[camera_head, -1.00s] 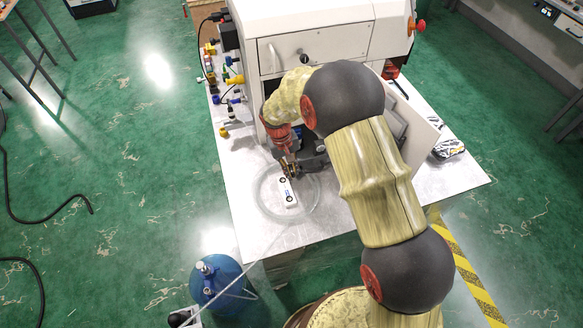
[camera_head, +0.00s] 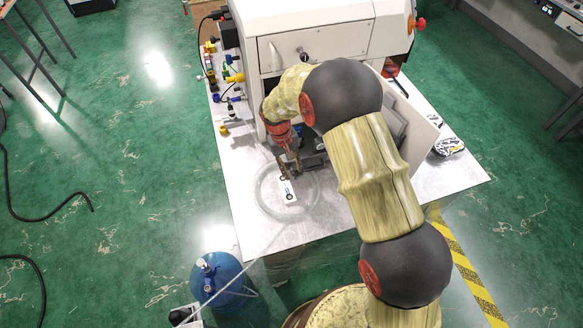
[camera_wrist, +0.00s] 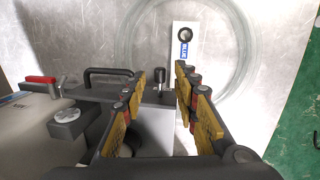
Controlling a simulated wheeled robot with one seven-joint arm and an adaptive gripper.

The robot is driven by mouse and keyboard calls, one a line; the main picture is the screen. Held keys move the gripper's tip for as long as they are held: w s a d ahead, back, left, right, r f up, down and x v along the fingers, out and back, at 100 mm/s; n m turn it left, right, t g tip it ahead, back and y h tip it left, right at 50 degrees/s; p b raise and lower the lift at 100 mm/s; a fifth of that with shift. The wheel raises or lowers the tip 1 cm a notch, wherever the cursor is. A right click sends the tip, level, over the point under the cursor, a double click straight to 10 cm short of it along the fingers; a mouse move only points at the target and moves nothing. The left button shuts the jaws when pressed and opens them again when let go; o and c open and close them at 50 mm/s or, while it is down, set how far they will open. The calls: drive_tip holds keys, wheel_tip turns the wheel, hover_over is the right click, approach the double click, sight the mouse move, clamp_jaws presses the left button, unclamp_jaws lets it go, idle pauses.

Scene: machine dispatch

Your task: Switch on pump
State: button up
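A white plate (camera_wrist: 184,42) marked "BLUE" lies on the metal table inside a coil of clear tube. It has a black round part at its far end. In the head view the plate (camera_head: 288,191) shows dark round spots, just in front of my gripper (camera_head: 289,169). In the wrist view my gripper (camera_wrist: 161,76) is open, its yellow fingers apart. A small black-topped knob (camera_wrist: 159,76) shows in the gap, not visibly gripped. Which thing is the pump, and its switch state, I cannot tell.
A white machine (camera_head: 300,45) stands at the table's back. A dark block with a black handle (camera_wrist: 108,73) and a red lever (camera_wrist: 40,80) sit left of my fingers. A blue tank (camera_head: 220,280) stands on the floor.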

wheel_tip(320, 180, up, 12)
drive_tip(key=a, duration=0.2)
drive_tip(key=shift+w, duration=0.35)
drive_tip(key=shift+f, duration=0.15)
